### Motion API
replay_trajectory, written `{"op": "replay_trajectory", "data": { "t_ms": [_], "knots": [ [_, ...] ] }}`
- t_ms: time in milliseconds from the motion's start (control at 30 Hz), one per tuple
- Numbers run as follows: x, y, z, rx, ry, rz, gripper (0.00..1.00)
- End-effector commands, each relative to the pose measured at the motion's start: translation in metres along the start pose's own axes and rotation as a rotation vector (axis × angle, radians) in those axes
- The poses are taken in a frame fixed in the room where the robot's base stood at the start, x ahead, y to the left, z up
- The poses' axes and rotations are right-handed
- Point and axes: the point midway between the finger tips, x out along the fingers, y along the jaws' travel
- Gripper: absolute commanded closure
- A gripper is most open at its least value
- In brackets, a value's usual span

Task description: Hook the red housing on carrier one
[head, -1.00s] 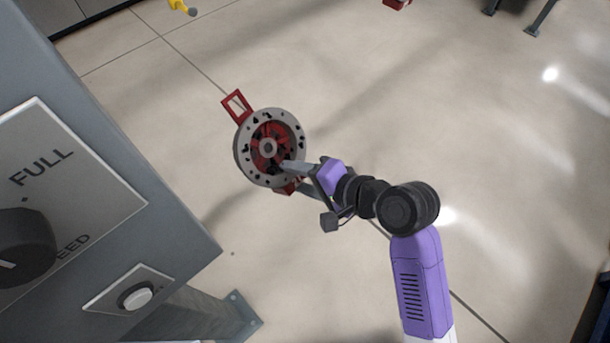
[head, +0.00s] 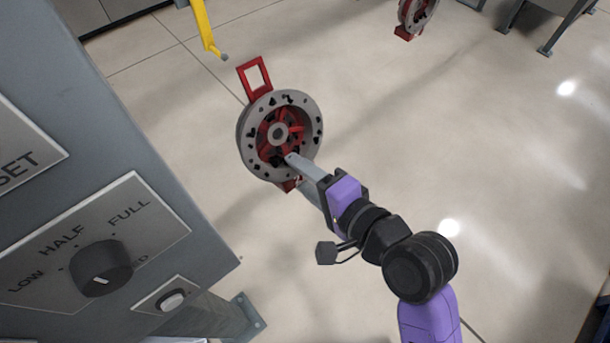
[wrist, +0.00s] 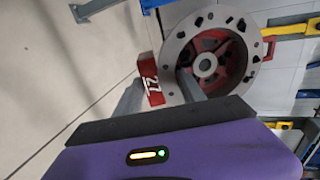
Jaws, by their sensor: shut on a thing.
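The red housing (head: 280,134) is a round grey flanged ring with red spokes inside and a rectangular red loop (head: 255,75) on its upper side. My gripper (head: 293,173) is shut on its lower edge and holds it up in the air. In the wrist view the housing (wrist: 214,58) is beyond the fingers, with a red block marked 27 (wrist: 151,79) beside one finger. A yellow hook (head: 206,32) hangs above and left of the loop, apart from it. I cannot tell which carrier it belongs to.
Another red and grey housing (head: 414,14) is at the top right. Grey metal legs (head: 553,30) stand at the far right. Open floor lies between.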

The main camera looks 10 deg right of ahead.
Motion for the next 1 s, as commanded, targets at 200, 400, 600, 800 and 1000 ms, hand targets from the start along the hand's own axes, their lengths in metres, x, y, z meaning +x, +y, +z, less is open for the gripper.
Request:
{"op": "replay_trajectory", "data": {
  "t_ms": [200, 400, 600, 800, 1000],
  "knots": [
    [0.009, -0.008, 0.000, -0.003, 0.001, -0.013, 1.00],
    [0.018, -0.010, 0.000, -0.004, 0.001, -0.014, 1.00],
    [0.026, -0.012, -0.001, -0.003, 0.001, -0.013, 1.00],
    [0.034, -0.014, -0.001, -0.004, 0.001, -0.014, 1.00],
    [0.043, -0.016, 0.000, -0.003, 0.001, -0.013, 1.00]
  ]
}}
